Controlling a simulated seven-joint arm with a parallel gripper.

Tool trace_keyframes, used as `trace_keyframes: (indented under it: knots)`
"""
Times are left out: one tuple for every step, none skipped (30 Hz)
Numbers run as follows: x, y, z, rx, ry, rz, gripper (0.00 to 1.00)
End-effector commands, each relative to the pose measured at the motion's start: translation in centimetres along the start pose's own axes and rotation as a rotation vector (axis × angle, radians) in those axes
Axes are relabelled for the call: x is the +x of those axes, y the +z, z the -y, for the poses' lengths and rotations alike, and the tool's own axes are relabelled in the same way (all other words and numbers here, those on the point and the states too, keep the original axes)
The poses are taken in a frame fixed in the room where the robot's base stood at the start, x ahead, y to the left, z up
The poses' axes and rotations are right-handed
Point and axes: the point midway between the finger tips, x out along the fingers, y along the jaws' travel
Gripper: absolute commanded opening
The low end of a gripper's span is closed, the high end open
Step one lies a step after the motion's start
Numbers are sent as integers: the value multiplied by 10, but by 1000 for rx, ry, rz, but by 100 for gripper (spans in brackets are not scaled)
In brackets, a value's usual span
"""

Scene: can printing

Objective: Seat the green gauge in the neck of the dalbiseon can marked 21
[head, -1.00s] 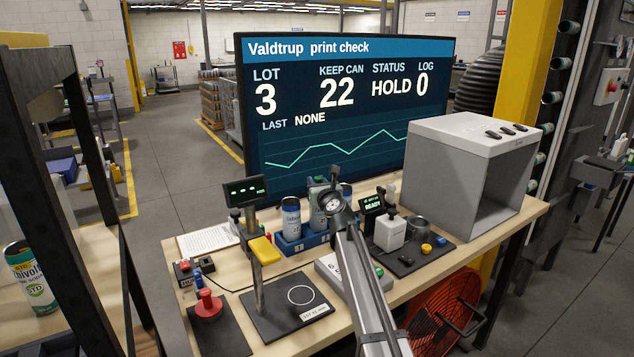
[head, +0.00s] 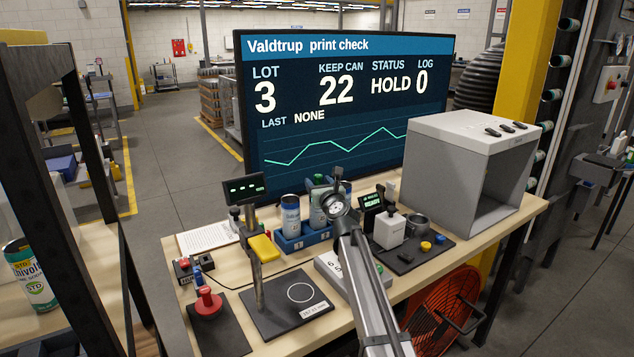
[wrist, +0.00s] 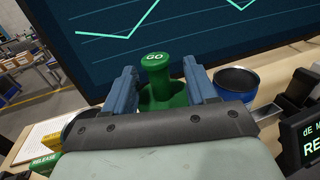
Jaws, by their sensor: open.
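The green gauge (wrist: 157,75), with GO on its top, stands upright between the two spread fingers of my gripper (wrist: 159,82) in the wrist view. My gripper is open around it. In the head view its green part (head: 319,181) shows behind my arm. One labelled can (head: 290,215) stands in slot 1 of a blue rack (head: 291,245), and a second can (head: 317,216) stands in slot 2, partly hidden by my arm. A blue can rim (wrist: 236,80) shows right of the gauge in the wrist view. I cannot read a 21 on any can.
A big screen (head: 340,110) stands behind and reads KEEP CAN 22, HOLD. A gauge stand (head: 285,303) is at front left, a grey box (head: 465,165) at right. A small READY display (head: 372,201) and a white device (head: 389,230) are right of my gripper.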

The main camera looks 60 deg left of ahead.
Motion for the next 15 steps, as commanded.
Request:
trace_keyframes:
  knots:
    - [-13, 0, 0, 0, 0, 0, 57]
    - [-18, 0, 0, 0, -1, 0, 57]
    - [-26, 0, 0, 0, -1, 0, 57]
    - [-31, 0, 0, 0, -1, 0, 57]
    - [-37, 0, 0, 0, -1, 0, 57]
    - [-45, 0, 0, 0, -1, 0, 57]
    - [-51, 0, 0, 0, -1, 0, 57]
    - [-58, 0, 0, 0, 0, 0, 57]
    - [-66, 0, -1, 0, 0, 0, 57]
    - [-72, 0, -1, 0, 0, 0, 57]
    - [-77, 0, -1, 0, 0, 0, 57]
    - [-84, 0, -1, 0, 0, 0, 57]
    - [-90, 0, -1, 0, 0, 0, 57]
    - [-94, 0, -1, 0, 0, 0, 57]
    - [-99, 0, -1, 0, 0, 0, 57]
